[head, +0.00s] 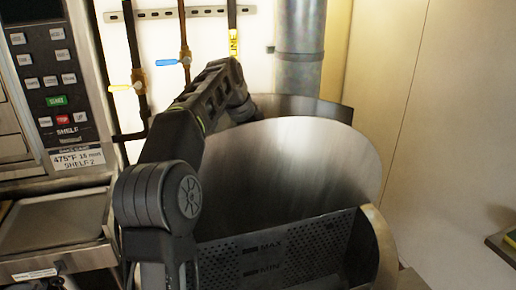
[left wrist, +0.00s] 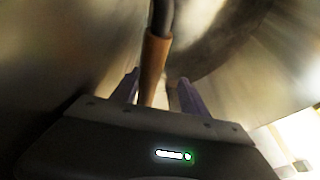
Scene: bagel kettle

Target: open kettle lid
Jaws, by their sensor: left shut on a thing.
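The kettle lid (head: 310,160) is a large round metal plate. It stands raised and steeply tilted over the kettle (head: 372,240), whose front is open and shows its inside. My left arm reaches along the lid's left side, and its gripper is hidden behind the lid in the head view. In the left wrist view my left gripper (left wrist: 158,88) has its purple fingers on either side of a brown handle (left wrist: 154,60) on a dark bar and is shut on it. My right gripper is in neither view.
A perforated panel marked MAX and MIN (head: 275,248) is inside the kettle. Pipes with a yellow valve (head: 122,88) and a blue valve (head: 170,62) run behind. An oven control panel (head: 45,75) and tray (head: 55,218) are at left. A pale wall stands at right.

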